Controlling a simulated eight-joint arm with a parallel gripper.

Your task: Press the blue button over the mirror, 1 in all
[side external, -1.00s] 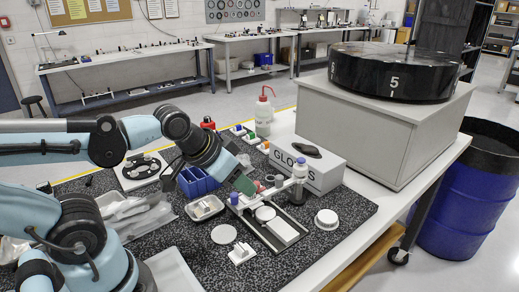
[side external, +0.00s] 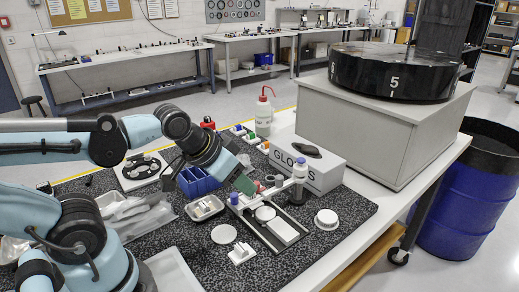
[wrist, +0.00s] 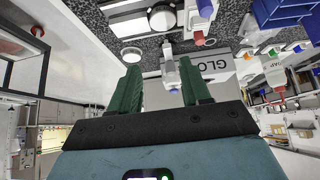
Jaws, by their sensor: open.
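The mirror fixture (side external: 285,231) is a dark frame with a white disc and a white block, lying on the speckled mat. A pale bar runs along its far side, with a small blue piece (side external: 234,198), which looks like the blue button, at its left end. My gripper (side external: 244,186) hangs above the left part of the bar, close to the blue piece; contact cannot be told. In the wrist view my gripper (wrist: 160,88) has its green fingers apart, nothing held.
The GLOVES box (side external: 312,172) stands behind the fixture, with a wash bottle (side external: 264,117) farther back. A blue bin (side external: 197,182) and a metal tray (side external: 204,207) lie left of the gripper. A white round piece (side external: 326,219) lies right. The mat's front right is clear.

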